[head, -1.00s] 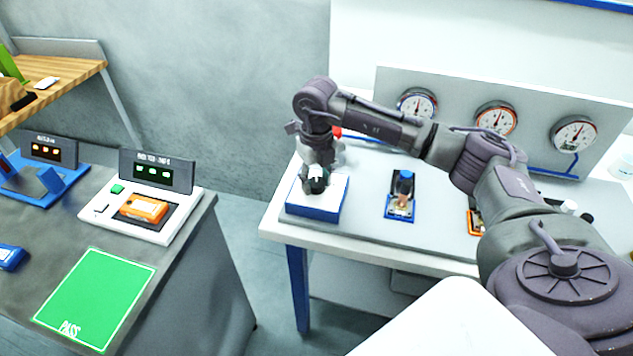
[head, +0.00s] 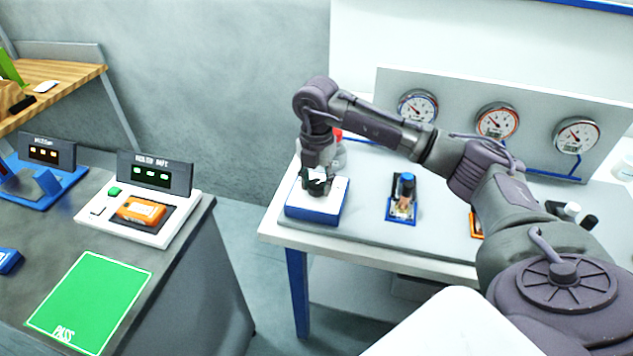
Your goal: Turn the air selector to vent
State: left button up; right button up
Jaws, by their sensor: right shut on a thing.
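The air selector (head: 328,216) appears to be the low box with a white top and blue sides, at the left end of the white bench. My right gripper (head: 317,188) points down onto its top, shut on a small dark part that looks like the selector knob. The fingers hide most of this knob, so I cannot read which way it points. My left gripper is not in view.
A blue-handled valve (head: 403,190) stands right of the box. Three round gauges (head: 497,122) sit on a panel behind. A red-topped bottle (head: 340,152) stands close behind my gripper. A side counter holds an orange device (head: 141,210) and green mat (head: 90,300).

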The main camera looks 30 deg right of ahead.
aim_at(317, 184)
jog(key=shift+m, duration=1.1)
jog(key=o, duration=1.1)
jog(key=shift+o, duration=0.2)
notch_tip(317, 184, up, 12)
